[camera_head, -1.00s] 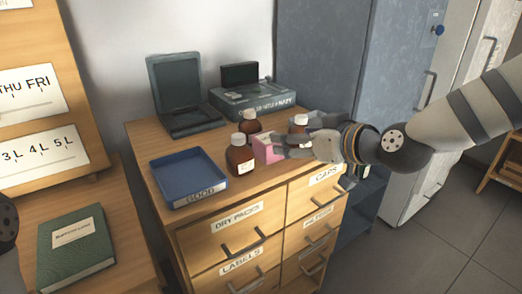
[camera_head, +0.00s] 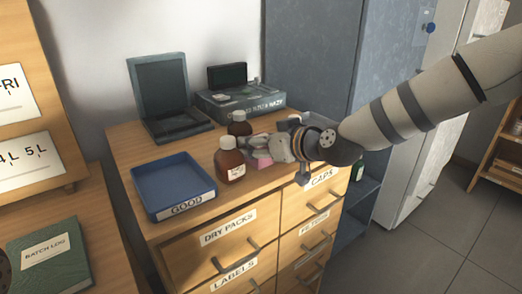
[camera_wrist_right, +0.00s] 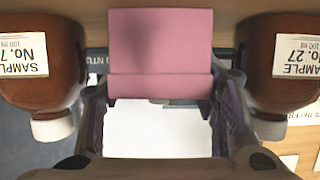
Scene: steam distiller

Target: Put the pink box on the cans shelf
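The pink box (camera_head: 263,160) is on top of the wooden drawer cabinet, largely covered by my right gripper (camera_head: 262,146) in the head view. In the right wrist view, the pink box (camera_wrist_right: 160,50) lies between the two fingers of my right gripper (camera_wrist_right: 164,98). The fingers stand along its near side edges; I cannot tell whether they press on it or only straddle it. I cannot identify a cans shelf; a wooden shelf unit (camera_head: 508,157) is partly visible at the far right.
Brown bottles flank the box, labelled No. 7 (camera_wrist_right: 40,75) and No. 27 (camera_wrist_right: 280,65) in the wrist view. A blue GOOD tray (camera_head: 160,209), a dark open case (camera_head: 160,85) and a grey-green carton (camera_head: 240,103) share the cabinet top. The floor (camera_head: 440,220) at right looks clear.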

